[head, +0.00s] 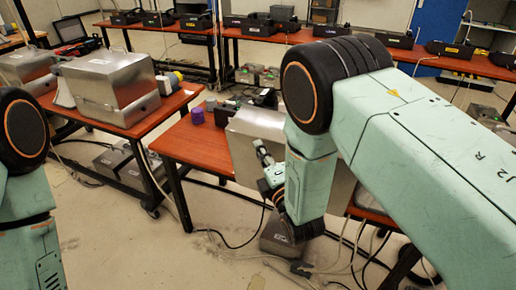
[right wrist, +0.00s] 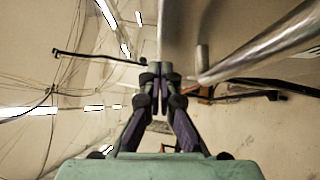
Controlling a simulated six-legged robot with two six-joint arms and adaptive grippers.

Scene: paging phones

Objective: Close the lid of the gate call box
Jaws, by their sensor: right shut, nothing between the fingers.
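A grey metal box (head: 258,124), which looks like the call box, stands at the right end of the red-brown table in the middle of the head view. A flat metal panel (head: 243,157) shows at its front, reaching below the tabletop edge. My right arm hides much of the box, so I cannot tell how far its lid is open. My right gripper (head: 264,158) is in front of the panel; its shut, empty fingertips show in the right wrist view (right wrist: 160,72) close beside a metal surface (right wrist: 178,35). My left gripper is out of view.
Another metal box (head: 110,85) stands on the left table. A purple cylinder (head: 197,116) and small dark items are on the middle table (head: 195,143). Cables and a grey case (head: 283,238) lie on the floor below. A metal bar (right wrist: 260,45) shows near the fingers.

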